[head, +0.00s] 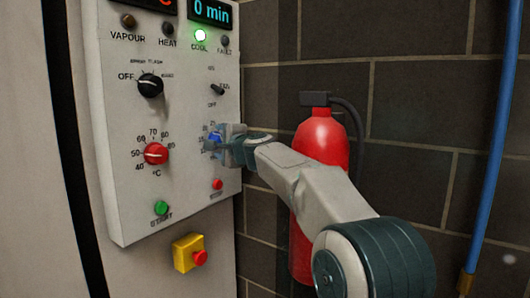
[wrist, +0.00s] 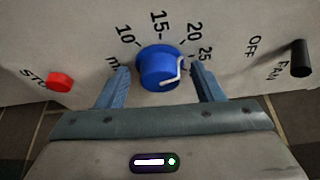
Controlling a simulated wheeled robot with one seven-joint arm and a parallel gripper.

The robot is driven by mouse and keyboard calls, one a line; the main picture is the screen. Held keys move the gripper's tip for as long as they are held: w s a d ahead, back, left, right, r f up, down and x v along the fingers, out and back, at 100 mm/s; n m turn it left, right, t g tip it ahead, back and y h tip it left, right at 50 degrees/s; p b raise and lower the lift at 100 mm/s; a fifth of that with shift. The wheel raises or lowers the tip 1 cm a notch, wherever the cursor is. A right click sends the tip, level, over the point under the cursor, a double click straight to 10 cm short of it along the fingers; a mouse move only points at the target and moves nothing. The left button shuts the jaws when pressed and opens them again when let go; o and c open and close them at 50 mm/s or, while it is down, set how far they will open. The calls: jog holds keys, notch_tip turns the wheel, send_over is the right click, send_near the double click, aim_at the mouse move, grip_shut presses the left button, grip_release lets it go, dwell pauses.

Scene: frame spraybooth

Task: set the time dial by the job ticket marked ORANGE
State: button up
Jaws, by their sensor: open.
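The blue time dial (wrist: 158,66) sits between the two fingers of my gripper (wrist: 160,72) in the wrist view. The fingers are open, one on each side of the dial, with a gap showing at least on the left. The scale around it shows 10, 15, 20 and 25. A white line on the dial's right side seems to run toward the 25 side; its exact setting is hard to read. In the head view the dial (head: 214,138) is partly hidden by my gripper (head: 229,144). The time display (head: 211,11) reads 0 min. No job ticket is in view.
The red temperature dial (head: 156,153), black mode knob (head: 150,85), fan switch (head: 217,90), green start button (head: 161,208) and red stop button (head: 217,184) share the panel. A yellow emergency-stop box (head: 187,253) is below. A fire extinguisher (head: 318,150) stands behind my arm.

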jog(key=shift+r+m+g+p, duration=0.25)
jog(key=shift+m+g+p, duration=0.6)
jog(key=shift+p, duration=2.65)
jog(key=shift+r+m+g+p, duration=0.25)
jog(key=shift+m+p, duration=1.2)
jog(key=shift+p, duration=2)
jog(key=shift+w+p, duration=0.1)
jog(key=shift+p, duration=0.45)
jog(key=m+g+p, duration=0.1)
jog(key=m+p, duration=0.1)
jog(key=p, duration=0.5)
jog(key=m+g+p, duration=0.1)
jog(key=p, duration=0.5)
jog(key=shift+w+d+r+m+p, duration=0.1)
jog(key=shift+d+r+m+p, duration=0.05)
jog(key=shift+m+p, duration=0.25)
jog(key=f+b+v, duration=0.1)
jog(key=b+v, duration=0.2)
jog(key=v, duration=1.1)
jog(key=s+d+f+n+g+h, duration=0.1)
jog(key=s+f+n+g, duration=0.1)
jog(key=s+n, duration=0.4)
jog(key=s+d+f+n+g+h, duration=0.1)
jog(key=s+f+n+g, duration=0.2)
jog(key=s, duration=0.9)
jog(key=shift+n, duration=1.4)
jog(key=shift+s+f, duration=0.1)
